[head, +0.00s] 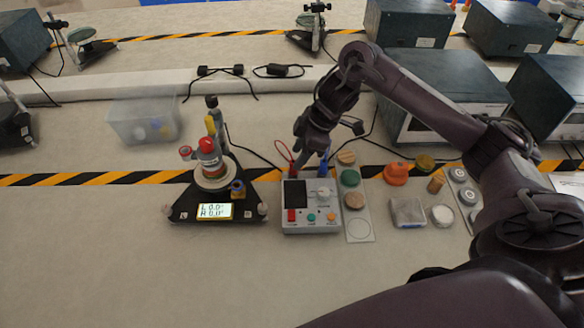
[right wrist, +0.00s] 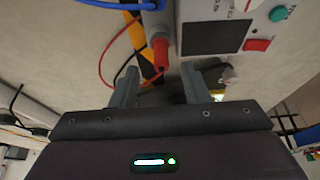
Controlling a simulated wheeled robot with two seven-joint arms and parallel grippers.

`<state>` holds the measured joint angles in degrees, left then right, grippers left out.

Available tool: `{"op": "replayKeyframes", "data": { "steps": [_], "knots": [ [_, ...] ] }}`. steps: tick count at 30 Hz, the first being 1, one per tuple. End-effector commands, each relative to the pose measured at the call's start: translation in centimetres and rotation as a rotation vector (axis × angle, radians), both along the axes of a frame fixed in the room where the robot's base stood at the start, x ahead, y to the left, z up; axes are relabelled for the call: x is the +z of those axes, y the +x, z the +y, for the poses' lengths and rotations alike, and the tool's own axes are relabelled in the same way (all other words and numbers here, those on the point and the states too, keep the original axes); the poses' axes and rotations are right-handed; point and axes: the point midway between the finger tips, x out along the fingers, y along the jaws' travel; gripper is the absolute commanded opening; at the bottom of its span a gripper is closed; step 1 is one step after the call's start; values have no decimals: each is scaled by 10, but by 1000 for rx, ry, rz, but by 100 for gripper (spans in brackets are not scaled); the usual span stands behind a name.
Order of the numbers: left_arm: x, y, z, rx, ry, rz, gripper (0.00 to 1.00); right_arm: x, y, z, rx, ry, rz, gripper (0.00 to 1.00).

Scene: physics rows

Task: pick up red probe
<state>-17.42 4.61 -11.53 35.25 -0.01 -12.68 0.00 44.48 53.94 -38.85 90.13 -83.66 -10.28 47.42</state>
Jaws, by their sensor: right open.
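The red probe (right wrist: 159,50) shows in the right wrist view, beside the grey instrument box (right wrist: 212,30), with a red cable (right wrist: 103,65) looping away from it. In the head view it is mostly hidden by my right gripper (head: 304,160), at the back left of the box (head: 311,226). My right gripper also shows in the right wrist view (right wrist: 160,82). Its fingers are apart, one to each side of the probe's line, with the probe just beyond the tips. Nothing is held. A blue probe (head: 323,166) stands at the box's back right. My left gripper is not in view.
A black triangular stand (head: 180,209) with a lit display is left of the box. A pad strip with round discs (head: 354,200) lies close on the right. A clear bin (head: 144,121) is at the back left. The front table is clear.

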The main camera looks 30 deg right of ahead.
Motion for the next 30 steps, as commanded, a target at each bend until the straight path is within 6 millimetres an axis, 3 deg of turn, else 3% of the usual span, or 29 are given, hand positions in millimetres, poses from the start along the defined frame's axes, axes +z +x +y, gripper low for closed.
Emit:
{"op": "replayKeyframes", "data": {
  "steps": [9, 17, 26, 30],
  "knots": [
    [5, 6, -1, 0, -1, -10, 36, -38, 4, 16, -1, 1, 1, 41],
    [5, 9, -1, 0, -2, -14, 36, -40, 4, 16, 0, -1, 0, 41],
    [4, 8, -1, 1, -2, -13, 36, -40, 4, 16, 0, -1, 0, 2],
    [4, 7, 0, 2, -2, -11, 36, -40, 4, 16, 0, 0, 0, 0]
  ]
}}
